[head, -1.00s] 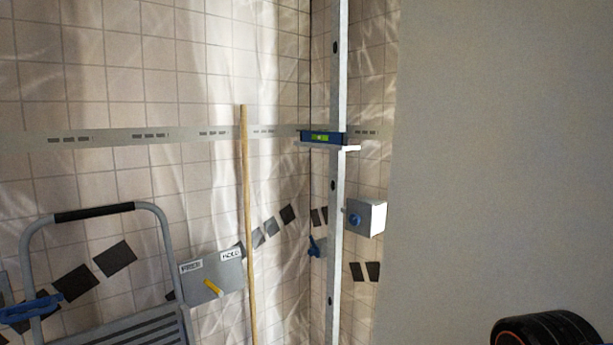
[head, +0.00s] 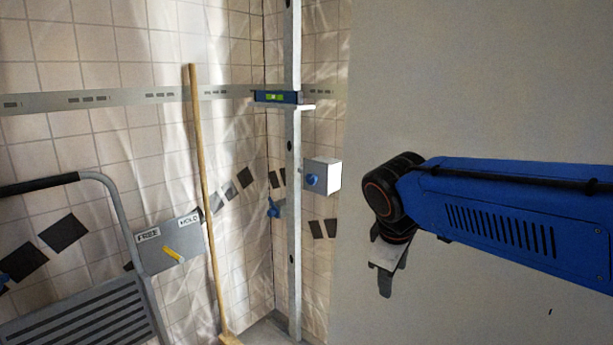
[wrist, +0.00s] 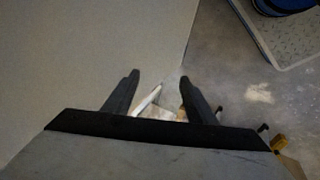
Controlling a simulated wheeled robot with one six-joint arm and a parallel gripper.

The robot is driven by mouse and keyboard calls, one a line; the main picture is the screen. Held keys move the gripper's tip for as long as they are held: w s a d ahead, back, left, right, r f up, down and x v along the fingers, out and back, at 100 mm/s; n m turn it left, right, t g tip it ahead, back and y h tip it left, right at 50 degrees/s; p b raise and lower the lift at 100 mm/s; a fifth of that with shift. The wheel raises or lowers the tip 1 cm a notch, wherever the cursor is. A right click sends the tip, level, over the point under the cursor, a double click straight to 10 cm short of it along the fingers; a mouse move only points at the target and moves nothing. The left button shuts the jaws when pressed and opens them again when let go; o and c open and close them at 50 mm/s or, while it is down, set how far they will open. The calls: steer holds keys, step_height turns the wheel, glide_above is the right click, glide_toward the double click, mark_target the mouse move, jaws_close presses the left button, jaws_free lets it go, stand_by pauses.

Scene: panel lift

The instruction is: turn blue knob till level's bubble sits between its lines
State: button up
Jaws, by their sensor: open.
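The blue knob (head: 312,180) sits on the front of a white box (head: 326,174) beside the metal upright, in the head view. The level (head: 277,97) is a blue bar on a small ledge across the upright, with a bright green vial; its bubble and lines are too small to read. My gripper (head: 385,280) hangs pointing down, to the right of and lower than the knob, apart from it. In the wrist view my gripper (wrist: 158,80) shows two dark fingers spread apart with nothing between them. The knob and level are not in the wrist view.
A wide grey panel (head: 480,90) fills the right side, behind my arm. A wooden pole (head: 203,200), a step ladder (head: 90,290) and a FREE/HOLD plate with a yellow lever (head: 173,254) stand left. A second blue knob (head: 273,208) is left of the upright.

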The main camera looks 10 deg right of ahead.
steer(key=w+a+r+n+h, duration=0.2)
steer(key=w+r+n, duration=0.4)
steer(key=w, duration=0.6)
steer(key=w+a+r+n+t+h, duration=0.1)
steer(key=w+a+r+n, duration=0.15)
steer(key=w, duration=0.25)
steer(key=w+a+r+n+h, duration=0.1)
steer(key=w+a+n+h, duration=0.1)
steer(key=w+a, duration=0.3)
steer(key=w+a+r+n+t+h, duration=0.1)
steer(key=w+a+r+n, duration=0.15)
steer(key=w, duration=0.35)
steer(key=n+t+h, duration=0.2)
steer(key=n, duration=0.2)
glide_toward(310, 178)
steer(key=x, duration=0.8)
steer(key=shift+w+d, duration=0.25)
steer(key=shift+c, duration=0.5)
steer(key=c, duration=0.9)
